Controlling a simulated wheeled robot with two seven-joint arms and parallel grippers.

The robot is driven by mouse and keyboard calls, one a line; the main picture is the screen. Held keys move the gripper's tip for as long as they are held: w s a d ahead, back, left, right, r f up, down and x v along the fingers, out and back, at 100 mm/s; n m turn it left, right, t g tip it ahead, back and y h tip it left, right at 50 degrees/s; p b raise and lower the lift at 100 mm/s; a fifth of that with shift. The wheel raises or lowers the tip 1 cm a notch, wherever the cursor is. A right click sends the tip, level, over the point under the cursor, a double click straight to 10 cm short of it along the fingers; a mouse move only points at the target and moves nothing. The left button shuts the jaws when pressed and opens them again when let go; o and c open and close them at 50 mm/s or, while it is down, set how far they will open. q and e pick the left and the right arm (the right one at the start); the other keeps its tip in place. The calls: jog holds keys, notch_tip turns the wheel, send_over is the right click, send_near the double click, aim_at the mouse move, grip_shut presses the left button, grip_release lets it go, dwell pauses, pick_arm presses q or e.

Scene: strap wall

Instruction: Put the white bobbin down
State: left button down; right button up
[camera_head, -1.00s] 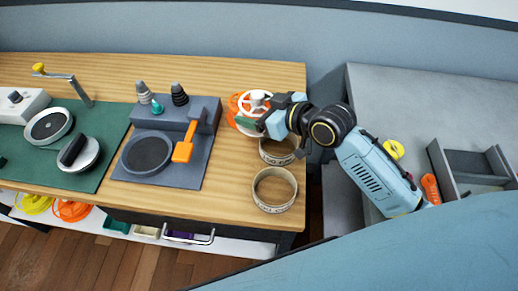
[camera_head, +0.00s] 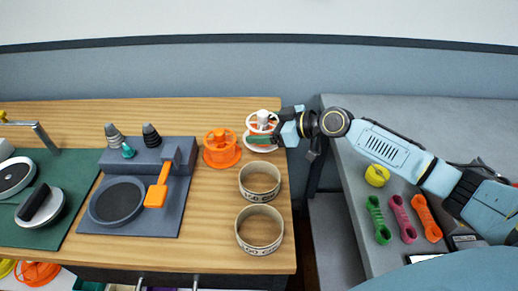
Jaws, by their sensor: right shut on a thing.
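The white bobbin (camera_head: 262,121) is at the back right corner of the wooden table, to the right of an orange bobbin (camera_head: 221,150). It is upright, its lower flange at or just above the tabletop; I cannot tell whether it touches. Some orange shows between its flanges. My right gripper (camera_head: 274,134) reaches in from the right and is shut on the white bobbin, covering part of its right side. My left gripper is not in view.
Two cream rings (camera_head: 259,229) stand on the table in front of the bobbins. A grey device with an orange lever (camera_head: 157,189) is to the left. On the grey bench at right lie a yellow spool (camera_head: 377,175) and green, pink and orange pieces (camera_head: 402,218).

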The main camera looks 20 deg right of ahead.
notch_tip(320, 180, down, 4)
jog(key=shift+f+b, duration=0.1)
jog(key=shift+b, duration=0.35)
jog(key=shift+f, duration=0.1)
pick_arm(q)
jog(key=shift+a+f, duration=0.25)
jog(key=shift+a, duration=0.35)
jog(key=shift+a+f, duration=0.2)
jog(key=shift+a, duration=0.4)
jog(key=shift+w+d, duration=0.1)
pick_arm(e)
jog(key=shift+f, duration=0.2)
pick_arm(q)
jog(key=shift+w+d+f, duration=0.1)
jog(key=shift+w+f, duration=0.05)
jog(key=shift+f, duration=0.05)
pick_arm(e)
jog(key=o, duration=1.1)
jog(key=shift+r, duration=0.1)
